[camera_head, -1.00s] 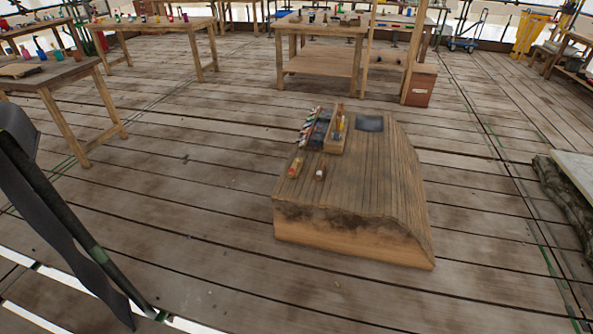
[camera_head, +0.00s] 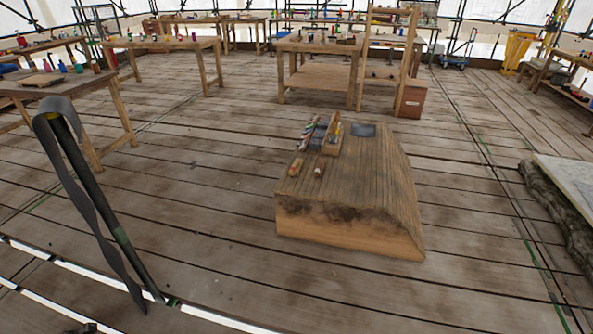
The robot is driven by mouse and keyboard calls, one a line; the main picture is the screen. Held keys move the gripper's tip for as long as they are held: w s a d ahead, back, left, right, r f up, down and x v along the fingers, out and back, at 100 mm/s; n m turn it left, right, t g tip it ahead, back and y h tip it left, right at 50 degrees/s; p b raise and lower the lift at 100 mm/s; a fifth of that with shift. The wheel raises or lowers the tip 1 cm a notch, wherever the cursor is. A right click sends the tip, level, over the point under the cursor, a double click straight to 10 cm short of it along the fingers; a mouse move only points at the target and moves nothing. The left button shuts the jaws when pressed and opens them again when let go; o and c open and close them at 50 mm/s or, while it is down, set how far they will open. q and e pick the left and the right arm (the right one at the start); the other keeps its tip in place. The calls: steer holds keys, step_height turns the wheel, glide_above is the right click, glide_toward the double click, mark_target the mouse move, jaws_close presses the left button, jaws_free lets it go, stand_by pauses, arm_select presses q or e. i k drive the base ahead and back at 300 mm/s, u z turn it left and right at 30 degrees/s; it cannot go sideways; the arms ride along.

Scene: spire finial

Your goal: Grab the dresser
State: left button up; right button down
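A low wooden block with a sloped right side (camera_head: 350,215) stands on the plank floor in the middle of the head view. On its top are a dark rack of slim, colourful-ended items (camera_head: 309,134), an upright wooden caddy (camera_head: 333,135), a dark flat plate (camera_head: 363,130) and two small pieces, a tan one (camera_head: 296,167) and a paler one (camera_head: 318,171). I cannot tell which of these, if any, is the dresser. Neither of my grippers can be made out.
A tall grey-black strip and pole (camera_head: 95,205) stand at left. Workbenches with bottles and tools (camera_head: 45,85) (camera_head: 318,45) line the back and left. A brown box (camera_head: 412,99) stands behind the block; a pale slab (camera_head: 570,180) lies at right. Floor around the block is clear.

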mark_target(295, 166)
steer(key=z, duration=0.7)
steer(key=i, duration=0.65)
steer(key=z, duration=1.05)
steer(key=i, duration=1.8)
steer(key=u, duration=1.15)
steer(key=i, duration=0.55)
steer(key=u, duration=0.65)
